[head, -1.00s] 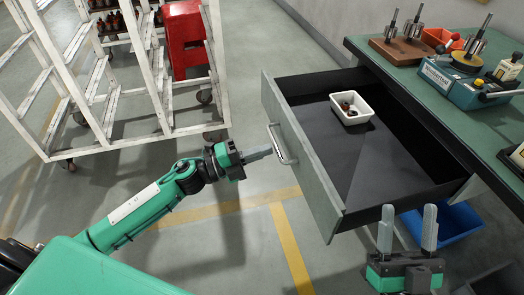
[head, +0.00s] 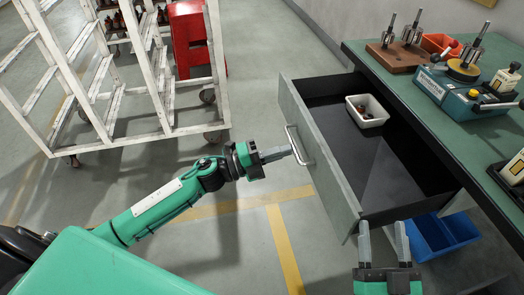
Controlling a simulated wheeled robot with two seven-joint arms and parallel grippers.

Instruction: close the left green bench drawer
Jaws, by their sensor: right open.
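The left bench drawer (head: 335,165) is partly open, with a grey-green front and a black inside. Its metal handle (head: 304,152) is on the outer face. My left gripper (head: 289,150) has its fingers together, and their tips meet the outer bar of the handle. I see no finger clearly reaching past the bar. My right gripper (head: 382,232) is open and empty, in front of the drawer's near corner, with its fingers apart and pointing up. A white bin (head: 367,121) with small dark parts in it sits inside the drawer towards its far side.
The green bench top (head: 450,125) at right holds a wooden block with tools (head: 402,57), a blue winding device (head: 455,88) and an orange bin (head: 440,43). A blue bin (head: 445,238) is below the drawer. A white rack (head: 120,140) stands at left; floor between is clear.

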